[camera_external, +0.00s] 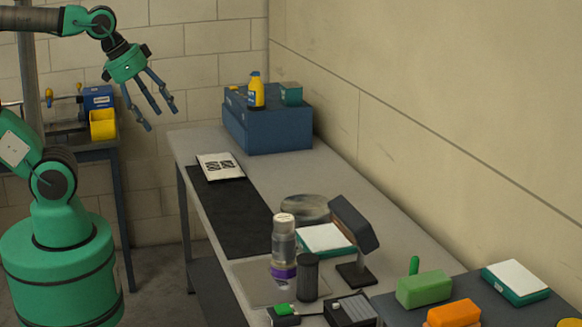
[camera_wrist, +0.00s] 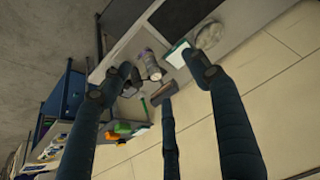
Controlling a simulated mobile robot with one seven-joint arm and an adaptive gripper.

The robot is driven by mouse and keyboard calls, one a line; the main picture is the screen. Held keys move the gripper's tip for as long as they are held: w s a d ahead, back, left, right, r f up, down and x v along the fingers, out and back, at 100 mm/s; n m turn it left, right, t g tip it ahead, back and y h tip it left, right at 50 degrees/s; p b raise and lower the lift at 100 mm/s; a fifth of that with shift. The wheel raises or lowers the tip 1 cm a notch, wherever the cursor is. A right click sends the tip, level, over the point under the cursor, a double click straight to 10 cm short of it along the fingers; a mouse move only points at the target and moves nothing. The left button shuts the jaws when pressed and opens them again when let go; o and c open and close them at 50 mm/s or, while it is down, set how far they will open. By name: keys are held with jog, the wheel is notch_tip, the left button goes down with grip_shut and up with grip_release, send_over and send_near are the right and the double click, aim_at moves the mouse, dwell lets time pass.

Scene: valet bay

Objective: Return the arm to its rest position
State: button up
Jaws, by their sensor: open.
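My gripper (camera_external: 158,114) hangs in the air at the upper left of the external view, left of the workbench (camera_external: 265,176) and above it. Its dark fingers are spread apart, pointing down and right, with nothing between them. The green wrist and part of my arm show above it. In the wrist view the fingers of my gripper (camera_wrist: 160,85) are also spread and empty, with the bench far beyond them. The fingers touch nothing.
A blue box (camera_external: 265,133) bears a yellow bottle (camera_external: 256,91). A black mat (camera_external: 232,215), clear cylinder (camera_external: 284,240), dark scanner-like stand (camera_external: 354,232) and green and orange blocks (camera_external: 424,289) are on the surfaces. A side table with a yellow bin (camera_external: 103,125) stands behind my arm.

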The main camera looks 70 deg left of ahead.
notch_tip(320, 180, down, 6)
jog(key=b, duration=0.4)
jog(key=shift+r, duration=0.2)
